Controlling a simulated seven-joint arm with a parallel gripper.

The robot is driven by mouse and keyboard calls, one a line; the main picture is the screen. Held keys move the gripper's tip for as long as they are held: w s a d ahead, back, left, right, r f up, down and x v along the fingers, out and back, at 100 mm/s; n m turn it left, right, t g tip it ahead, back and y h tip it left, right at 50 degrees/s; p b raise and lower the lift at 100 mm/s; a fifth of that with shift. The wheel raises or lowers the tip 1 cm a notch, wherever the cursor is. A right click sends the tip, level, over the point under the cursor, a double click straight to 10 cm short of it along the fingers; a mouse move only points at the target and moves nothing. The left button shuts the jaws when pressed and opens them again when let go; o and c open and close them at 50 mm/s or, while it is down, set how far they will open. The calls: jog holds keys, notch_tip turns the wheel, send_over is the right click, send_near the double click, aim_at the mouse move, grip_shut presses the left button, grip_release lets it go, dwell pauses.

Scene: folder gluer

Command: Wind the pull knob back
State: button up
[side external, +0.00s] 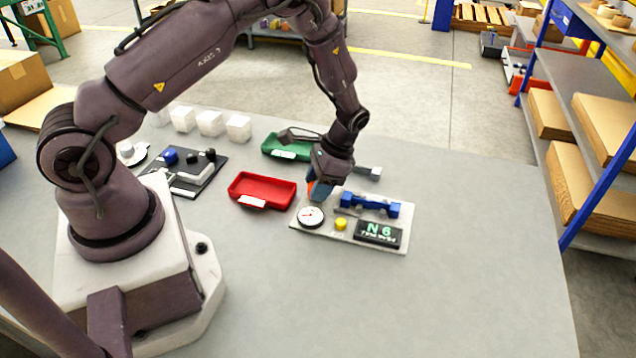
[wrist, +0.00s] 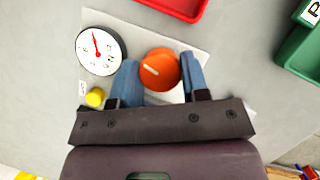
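The orange round knob (wrist: 160,69), with a pale line on its face, sits on a light grey panel (side external: 381,243). In the side external view it is mostly hidden by my gripper (side external: 318,192). In the wrist view the blue fingers of my gripper (wrist: 160,80) lie one on each side of the knob and appear to touch it. A white dial gauge (side external: 311,216) with a red needle is beside the knob; it also shows in the wrist view (wrist: 100,51). The panel also carries a yellow button (side external: 341,224), a blue bar-shaped part (side external: 370,206) and a dark display (side external: 378,233) with green characters.
A red tray (side external: 262,190) stands left of the panel, and a green tray (side external: 290,147) behind. A dark board (side external: 184,172) with small parts and several white blocks (side external: 210,123) are farther left. The table's front and right are clear.

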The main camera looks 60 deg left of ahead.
jog(key=n+h, duration=0.1)
jog(key=n, duration=0.2)
jog(key=shift+a, duration=0.1)
jog(key=o, duration=0.9)
jog(key=shift+w+r, duration=0.1)
jog(key=v, duration=1.2)
jog(key=shift+w+a+r, duration=0.1)
jog(key=shift+w+r, duration=0.15)
jog(key=shift+r, duration=0.05)
